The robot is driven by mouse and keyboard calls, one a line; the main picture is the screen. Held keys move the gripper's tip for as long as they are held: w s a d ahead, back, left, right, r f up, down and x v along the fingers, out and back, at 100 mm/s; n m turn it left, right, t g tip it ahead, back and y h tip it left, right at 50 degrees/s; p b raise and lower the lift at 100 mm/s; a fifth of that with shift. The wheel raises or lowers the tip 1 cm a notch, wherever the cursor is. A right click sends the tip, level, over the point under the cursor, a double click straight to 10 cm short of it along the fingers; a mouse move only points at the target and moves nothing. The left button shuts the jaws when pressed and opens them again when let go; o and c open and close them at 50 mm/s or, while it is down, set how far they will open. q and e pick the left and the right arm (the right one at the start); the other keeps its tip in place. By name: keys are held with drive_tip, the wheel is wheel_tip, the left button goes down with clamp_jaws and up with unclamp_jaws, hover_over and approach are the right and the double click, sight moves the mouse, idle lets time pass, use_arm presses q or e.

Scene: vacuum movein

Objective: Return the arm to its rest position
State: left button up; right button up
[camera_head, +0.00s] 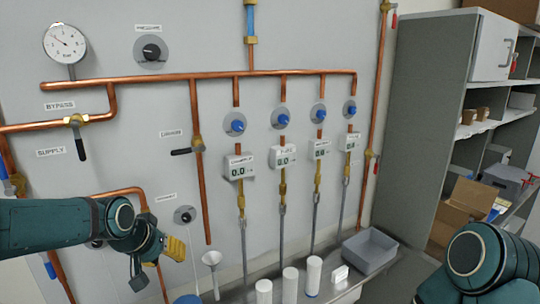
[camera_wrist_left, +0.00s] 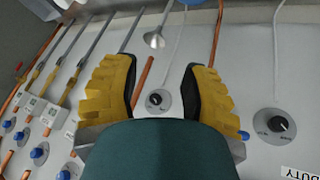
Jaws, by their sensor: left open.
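My left arm (camera_head: 60,226) reaches in from the left in the head view, in front of the pipe panel. My left gripper (camera_head: 174,250) has yellow fingers and is near the lower left of the panel, below a small dark knob (camera_head: 185,215). In the left wrist view the two fingers stand apart with nothing held between them (camera_wrist_left: 162,78). The knob (camera_wrist_left: 158,99) and a copper pipe show beyond the gap. Part of my right arm (camera_head: 480,265) shows at the lower right; its gripper is out of view.
Copper pipes and valves cover the panel (camera_head: 290,35). A funnel (camera_head: 212,260) hangs right of my left gripper. White cylinders (camera_head: 290,284) and a grey bin (camera_head: 370,252) stand on the bench below. A shelf unit (camera_head: 425,110) with boxes stands at right.

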use_arm(q)
drive_tip(key=d+f+g+h, duration=0.1)
drive_tip(key=d+f, duration=0.4)
drive_tip(key=f, duration=0.7)
drive_tip(key=s+d+f+g, duration=0.1)
drive_tip(key=s+d+f, duration=0.2)
drive_tip(key=s+f, duration=0.35)
drive_tip(key=s+d+f+g+h, duration=0.1)
drive_tip(key=s+d+f, duration=0.2)
drive_tip(key=s+f, duration=0.35)
drive_tip(key=s+d+f+g, duration=0.1)
drive_tip(key=s+d+f, duration=0.1)
drive_tip(key=s+f, duration=0.5)
wheel_tip(320, 180, down, 13)
drive_tip(key=w+b, duration=0.2)
drive_tip(key=b, duration=0.7)
drive_tip(key=shift+w+d+r+n+b, duration=0.2)
drive_tip(key=shift+w+d+n+b, duration=0.1)
drive_tip(key=shift+d+b, duration=0.1)
drive_tip(key=shift+s, duration=0.1)
